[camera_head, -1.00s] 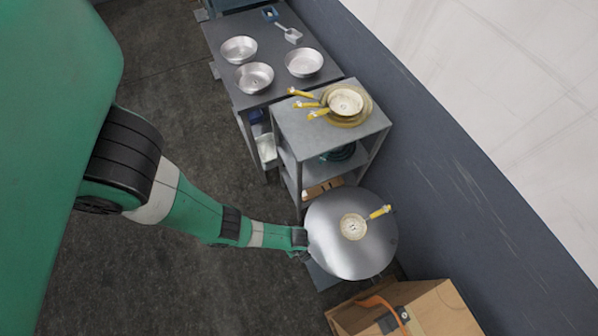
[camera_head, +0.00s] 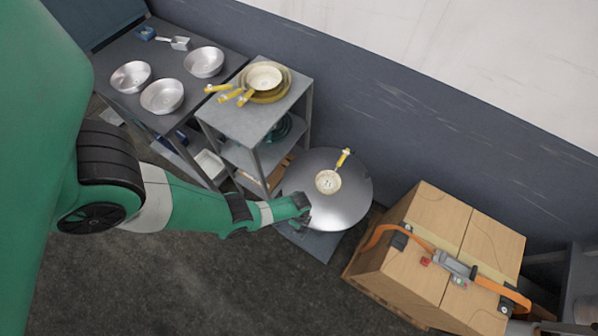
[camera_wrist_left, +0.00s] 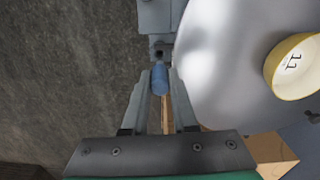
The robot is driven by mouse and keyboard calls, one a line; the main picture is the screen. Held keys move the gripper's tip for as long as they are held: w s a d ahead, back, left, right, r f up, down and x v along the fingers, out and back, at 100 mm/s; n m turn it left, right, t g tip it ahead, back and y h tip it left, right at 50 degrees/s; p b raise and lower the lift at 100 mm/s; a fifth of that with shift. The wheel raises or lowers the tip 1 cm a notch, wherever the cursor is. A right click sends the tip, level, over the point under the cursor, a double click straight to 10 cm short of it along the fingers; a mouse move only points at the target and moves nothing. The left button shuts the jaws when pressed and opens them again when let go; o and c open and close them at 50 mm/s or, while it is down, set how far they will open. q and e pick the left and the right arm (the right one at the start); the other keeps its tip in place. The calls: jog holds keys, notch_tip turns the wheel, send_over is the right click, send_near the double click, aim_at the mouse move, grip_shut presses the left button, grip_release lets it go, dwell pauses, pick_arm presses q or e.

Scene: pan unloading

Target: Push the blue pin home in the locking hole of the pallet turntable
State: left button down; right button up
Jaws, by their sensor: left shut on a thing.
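The turntable is a round grey metal disc (camera_head: 348,208) in the middle of the head view, and it also fills the upper right of the left wrist view (camera_wrist_left: 220,80). My left gripper (camera_head: 306,206) is at the disc's left edge. In the left wrist view its two fingers (camera_wrist_left: 160,84) are shut on the blue pin (camera_wrist_left: 160,80). The pin's far end is at a grey metal block (camera_wrist_left: 158,22) beside the disc. I cannot tell how deep the pin sits in the locking hole, as the hole is hidden. My right gripper is out of view.
A cream pan (camera_head: 327,182) with a yellow handle lies on the disc. A strapped carton stack (camera_head: 455,240) stands to the right. A grey shelf (camera_head: 240,110) with stacked pans and a table (camera_head: 135,100) with several metal bowls stand left. Bare floor lies in front.

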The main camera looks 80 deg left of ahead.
pick_arm(q)
jog(key=shift+f+b, duration=2)
jog(key=shift+f, duration=0.05)
jog(key=shift+f+b, duration=1.85)
dwell(0.4)
jog(key=c, duration=0.6)
grip_release()
jog(key=shift+d, duration=0.1)
jog(key=shift+r+p, duration=0.55)
jog(key=shift+p, duration=0.05)
notch_tip(320, 180, up, 11)
jog(key=p, duration=1)
jog(key=shift+s+f+p, duration=0.1)
jog(key=shift+f+p, duration=0.1)
jog(key=shift+p, duration=0.15)
jog(key=shift+d, duration=0.1)
